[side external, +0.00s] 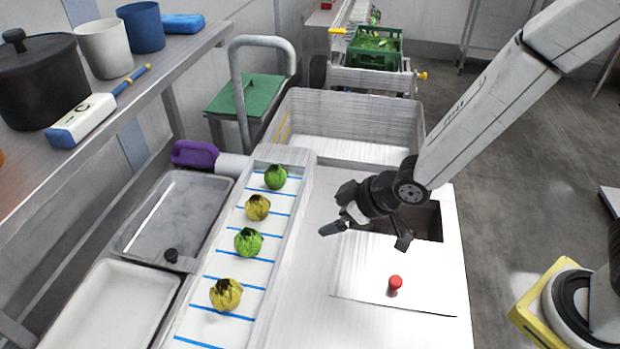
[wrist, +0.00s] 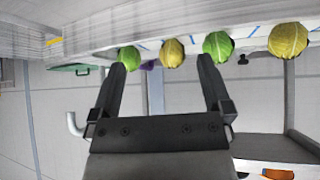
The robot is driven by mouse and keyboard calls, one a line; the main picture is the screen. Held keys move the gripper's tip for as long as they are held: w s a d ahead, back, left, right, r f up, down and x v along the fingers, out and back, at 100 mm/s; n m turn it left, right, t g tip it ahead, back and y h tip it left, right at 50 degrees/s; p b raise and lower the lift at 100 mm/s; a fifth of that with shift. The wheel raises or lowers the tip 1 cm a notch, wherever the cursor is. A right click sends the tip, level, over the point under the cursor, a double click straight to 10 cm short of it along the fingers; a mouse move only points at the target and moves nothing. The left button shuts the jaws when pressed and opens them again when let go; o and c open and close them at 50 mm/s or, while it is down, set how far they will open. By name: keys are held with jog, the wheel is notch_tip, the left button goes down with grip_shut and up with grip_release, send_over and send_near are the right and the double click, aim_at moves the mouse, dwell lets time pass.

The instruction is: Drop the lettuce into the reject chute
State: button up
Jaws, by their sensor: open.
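Two green lettuces (side external: 275,176) (side external: 248,241) and two yellowish ones (side external: 257,207) (side external: 225,294) sit in a row on a white belt (side external: 202,322) with blue lines. The same row shows along the top of the wrist view, with a green head (wrist: 217,46) near one fingertip in the picture. My gripper (side external: 367,237) is open and empty, above the white worktop right of the belt. A dark square opening (side external: 430,220), which looks like the reject chute, lies partly hidden behind my gripper. A white panel (side external: 350,283) with a red knob (side external: 395,283) lies in front of it.
A large wash basin (side external: 350,150) stands behind the worktop. Left of the belt are a metal sink (side external: 170,225) and a white tray (side external: 110,310). A shelf (side external: 150,80) holds a pot and cups. A green crate (side external: 375,48) stands at the back.

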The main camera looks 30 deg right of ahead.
jog(key=s+d+r+m+g+h, duration=0.1)
jog(key=s+d+m+g+h, duration=0.1)
jog(key=d, duration=0.6)
jog(key=s+d+r+m+g+h, duration=0.1)
jog(key=s+d+r+m+g, duration=0.1)
jog(key=s+d+m, duration=0.2)
jog(key=s+d, duration=0.3)
jog(key=d, duration=0.2)
jog(key=shift+s+d+r+h, duration=0.15)
jog(key=shift+s+d+h, duration=0.1)
jog(key=shift+h, duration=0.15)
jog(key=shift+w+a, duration=0.1)
jog(key=n+g+y, duration=0.4)
jog(key=n, duration=1.7)
send_near(227, 279)
jog(key=x, duration=0.5)
jog(key=shift+x, duration=1.3)
